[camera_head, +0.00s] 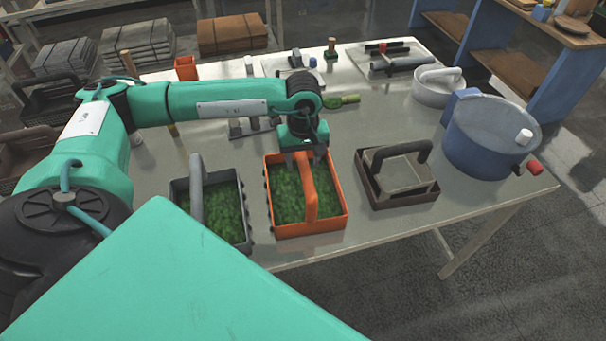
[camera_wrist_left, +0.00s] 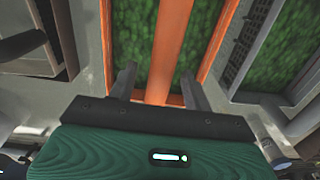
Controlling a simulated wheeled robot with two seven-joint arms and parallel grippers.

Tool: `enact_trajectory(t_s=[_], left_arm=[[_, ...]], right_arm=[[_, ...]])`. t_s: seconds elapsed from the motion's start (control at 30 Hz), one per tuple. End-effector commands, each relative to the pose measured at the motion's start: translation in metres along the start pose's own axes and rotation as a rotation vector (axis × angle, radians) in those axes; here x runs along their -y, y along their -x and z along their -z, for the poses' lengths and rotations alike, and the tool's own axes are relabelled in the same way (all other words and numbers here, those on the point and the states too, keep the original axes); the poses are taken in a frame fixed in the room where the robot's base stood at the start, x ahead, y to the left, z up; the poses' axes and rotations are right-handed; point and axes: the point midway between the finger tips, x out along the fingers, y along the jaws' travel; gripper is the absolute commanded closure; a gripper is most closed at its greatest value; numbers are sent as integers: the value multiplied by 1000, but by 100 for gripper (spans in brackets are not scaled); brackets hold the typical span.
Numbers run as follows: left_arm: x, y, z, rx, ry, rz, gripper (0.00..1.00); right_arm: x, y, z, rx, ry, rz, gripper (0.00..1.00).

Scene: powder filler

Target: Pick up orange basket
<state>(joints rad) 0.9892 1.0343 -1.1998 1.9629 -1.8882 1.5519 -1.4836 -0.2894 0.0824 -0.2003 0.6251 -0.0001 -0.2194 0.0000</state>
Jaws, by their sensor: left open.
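The orange basket (camera_head: 305,232) stands on the table between a grey basket and a brown one. It holds green leafy material, and its orange handle (camera_head: 309,192) arches over the middle. My left gripper (camera_head: 306,158) is over the far part of the basket, pointing down. In the left wrist view, its two fingers (camera_wrist_left: 158,90) are apart, one on each side of the orange handle strip (camera_wrist_left: 168,50). I cannot tell whether they touch the handle. My right gripper is not in view.
The grey basket (camera_head: 246,235) with green contents stands close on the left. The brown basket (camera_head: 400,203) stands on the right. A large blue-grey pot (camera_head: 490,150) is at the table's right end. Tools and small items lie at the back. Narrow gaps separate the baskets.

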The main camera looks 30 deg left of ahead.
Motion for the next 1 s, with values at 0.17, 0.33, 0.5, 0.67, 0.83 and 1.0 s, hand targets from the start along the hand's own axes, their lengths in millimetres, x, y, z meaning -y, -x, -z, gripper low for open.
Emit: enact_trajectory(t_s=[0.17,0.33,0.5,0.67,0.83,1.0], left_arm=[[0,-19,-1,3,1,2,50],[0,-28,-1,0,1,0,50],[0,-28,0,0,1,0,54],[0,-27,0,0,1,0,85],[0,-27,0,0,1,-1,100],[0,-27,0,0,1,-1,100]], right_arm=[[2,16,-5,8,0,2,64],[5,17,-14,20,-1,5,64],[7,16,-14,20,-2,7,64],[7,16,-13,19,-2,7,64],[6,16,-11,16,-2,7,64],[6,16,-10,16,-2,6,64]])
